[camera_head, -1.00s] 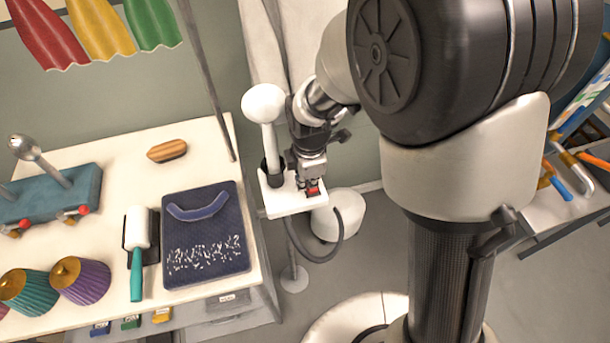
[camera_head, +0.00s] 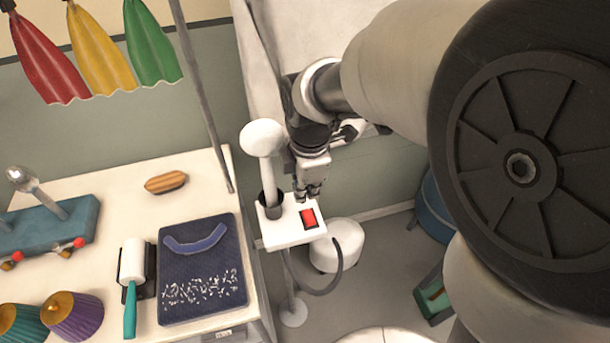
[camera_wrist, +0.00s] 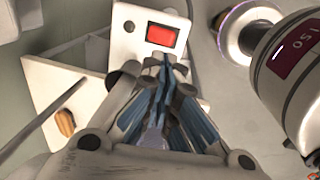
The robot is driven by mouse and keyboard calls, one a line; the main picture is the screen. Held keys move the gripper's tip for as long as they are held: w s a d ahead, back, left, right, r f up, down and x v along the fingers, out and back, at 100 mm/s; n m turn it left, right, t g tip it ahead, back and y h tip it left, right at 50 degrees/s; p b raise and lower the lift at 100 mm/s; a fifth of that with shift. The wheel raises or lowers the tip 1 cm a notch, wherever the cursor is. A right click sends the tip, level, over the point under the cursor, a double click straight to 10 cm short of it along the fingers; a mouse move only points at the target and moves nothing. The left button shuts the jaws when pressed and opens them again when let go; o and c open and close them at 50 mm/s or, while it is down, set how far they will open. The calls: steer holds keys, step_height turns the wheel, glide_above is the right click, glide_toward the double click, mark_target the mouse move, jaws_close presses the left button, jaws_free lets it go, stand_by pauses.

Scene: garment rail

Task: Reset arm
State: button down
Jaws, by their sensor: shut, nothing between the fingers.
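My gripper (camera_head: 311,192) is shut and empty. In the head view it hangs just above the white stand box (camera_head: 284,235), near the red switch (camera_head: 309,217) on its top. In the wrist view the closed fingers (camera_wrist: 160,72) point toward the red switch (camera_wrist: 161,35) on the white box (camera_wrist: 133,42), with a gap below the switch in the picture. The switch is fully visible in both views.
A steamer head (camera_head: 262,138) stands in a dark holder on the box, close left of my gripper. A table (camera_head: 118,179) with a blue mat (camera_head: 203,303), a lint roller (camera_head: 134,259) and a brush (camera_head: 166,182) is at left. A metal pole (camera_head: 203,95) rises behind the table.

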steer(key=shift+s+r, duration=0.1)
steer(key=shift+r, duration=0.55)
steer(key=s+d+r+m+t, duration=0.1)
steer(key=s+d+r+m, duration=0.3)
steer(key=s+d+m, duration=0.3)
steer(key=s+d+r+m+t, duration=0.2)
steer(key=s+d+r+m, duration=0.2)
steer(key=s+m, duration=0.6)
steer(key=d+m, duration=0.2)
steer(key=m, duration=0.2)
steer(key=shift+d+r, duration=0.25)
steer(key=shift+d, duration=0.15)
